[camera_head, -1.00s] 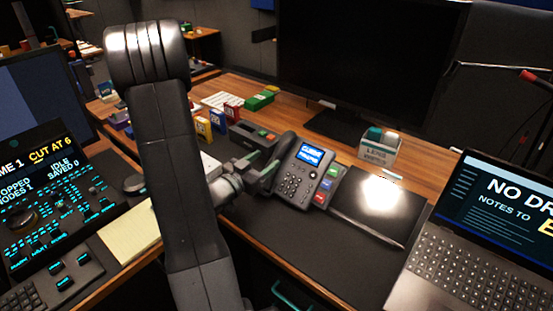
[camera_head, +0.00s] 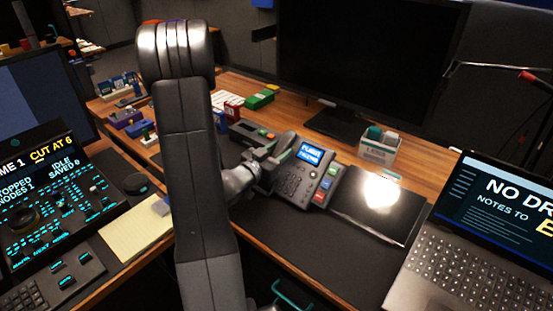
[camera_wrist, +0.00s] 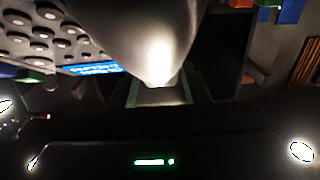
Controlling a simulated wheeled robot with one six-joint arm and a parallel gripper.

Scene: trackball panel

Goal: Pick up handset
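The desk phone (camera_head: 315,178) stands on the dark desk mat, with a lit blue screen and dark keys. Its dark handset (camera_head: 284,143) is at the phone's left side, partly hidden by my gripper (camera_head: 268,170), which is right beside it. In the wrist view the handset (camera_wrist: 150,40) looms large and grey, close to the camera, its lower end reaching toward the space between the fingertips (camera_wrist: 163,92). The fingers look apart, one on each side. Contact with the handset cannot be made out. Phone keys (camera_wrist: 50,42) show at upper left.
A monitor (camera_head: 370,60) stands behind the phone, and a lens-wipe box (camera_head: 379,147) is at its right. A laptop (camera_head: 480,240) is at the right, a control console (camera_head: 60,210) at the left. A yellow notepad (camera_head: 135,232) lies left of my arm.

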